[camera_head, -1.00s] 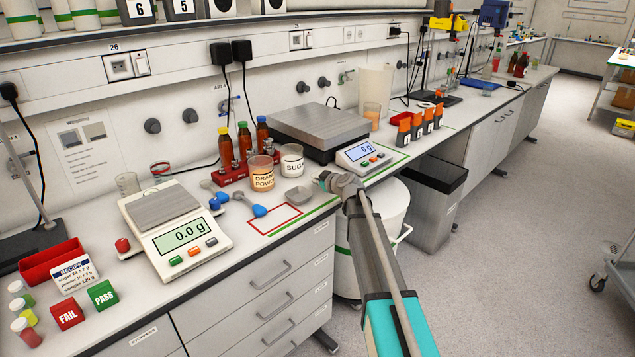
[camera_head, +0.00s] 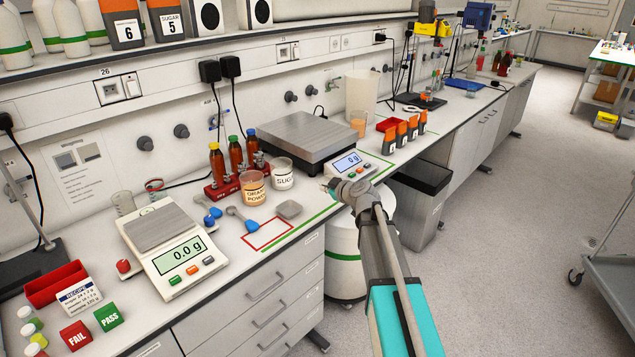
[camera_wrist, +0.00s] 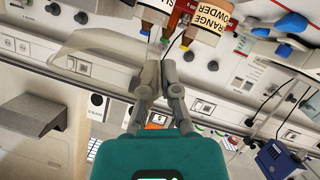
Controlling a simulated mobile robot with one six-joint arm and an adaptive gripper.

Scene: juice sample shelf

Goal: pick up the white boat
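The white boat (camera_head: 289,209), a small shallow dish that looks light grey, lies on the bench in the head view. It is just right of the red outlined rectangle (camera_head: 268,234) and in front of the sugar jar (camera_head: 282,176). My gripper (camera_head: 331,187) is above the bench's front edge, to the right of the boat and apart from it. In the wrist view my gripper (camera_wrist: 162,60) has its two fingertips close together, with nothing seen between them. I cannot make out the boat in the wrist view.
A small balance (camera_head: 172,238) is to the left. A platform scale (camera_head: 305,138) and its display (camera_head: 352,163) are behind my gripper. A bin (camera_head: 418,200) is below.

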